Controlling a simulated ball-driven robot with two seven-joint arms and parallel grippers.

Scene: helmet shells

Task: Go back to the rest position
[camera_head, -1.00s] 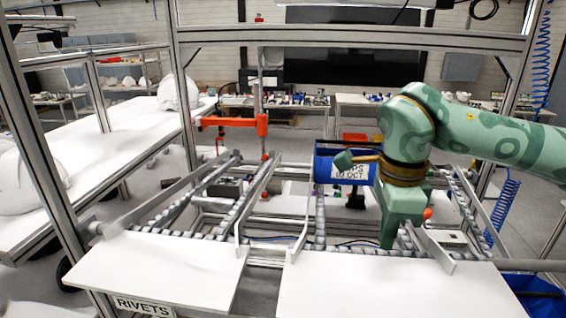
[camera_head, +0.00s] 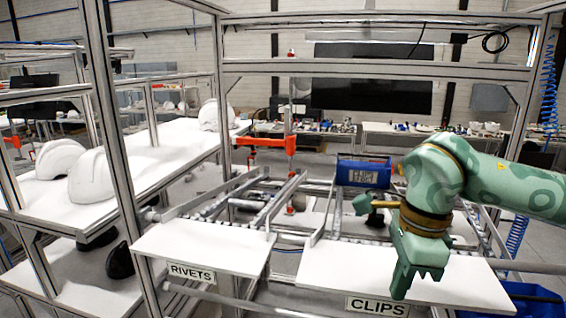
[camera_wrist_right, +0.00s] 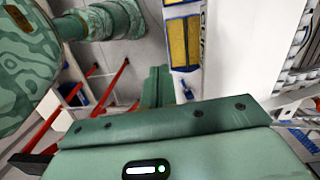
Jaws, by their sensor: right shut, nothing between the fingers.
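My right gripper (camera_head: 418,274) hangs fingers-down over the white CLIPS board (camera_head: 468,289) in the head view. It is shut and holds nothing. Its green arm comes in from the right. In the right wrist view the green gripper body fills the bottom, and other green parts of mine show at upper left. My left gripper is not in view.
A blue bin (camera_head: 363,172) stands on the roller rack behind the boards. A white RIVETS board (camera_head: 205,245) lies to the left. White helmet shells (camera_head: 92,176) rest on a side table. Metal frame posts (camera_head: 113,130) stand at left.

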